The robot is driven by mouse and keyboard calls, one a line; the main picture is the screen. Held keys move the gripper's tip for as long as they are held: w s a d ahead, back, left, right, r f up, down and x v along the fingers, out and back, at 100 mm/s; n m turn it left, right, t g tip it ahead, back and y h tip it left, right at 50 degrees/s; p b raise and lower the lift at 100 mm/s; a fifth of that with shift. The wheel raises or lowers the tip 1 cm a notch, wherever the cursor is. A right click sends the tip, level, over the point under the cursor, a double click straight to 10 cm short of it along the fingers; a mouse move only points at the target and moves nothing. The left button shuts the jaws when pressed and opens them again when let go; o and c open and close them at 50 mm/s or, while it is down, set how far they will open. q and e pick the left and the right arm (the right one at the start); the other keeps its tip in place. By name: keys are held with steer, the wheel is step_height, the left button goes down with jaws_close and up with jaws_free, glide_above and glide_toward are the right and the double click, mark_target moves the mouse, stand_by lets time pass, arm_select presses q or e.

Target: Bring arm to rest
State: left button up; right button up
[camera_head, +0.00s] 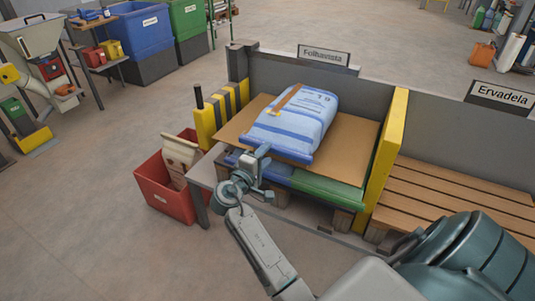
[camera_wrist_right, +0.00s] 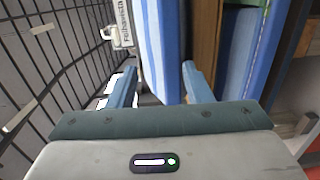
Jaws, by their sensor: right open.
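My right gripper (camera_head: 264,151) is at the near left corner of a blue-and-white striped sack (camera_head: 295,118). My right arm reaches in from the lower right. My left gripper is not in view.
Under the brown sheet (camera_head: 352,150) are blue and green sacks (camera_head: 325,188) on a pallet. A yellow divider (camera_head: 386,160) separates the empty slatted pallet (camera_head: 450,200) at right. A red bin (camera_head: 165,190) with a paper sack stands left. The floor at lower left is clear.

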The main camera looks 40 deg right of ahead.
stand_by(0.4)
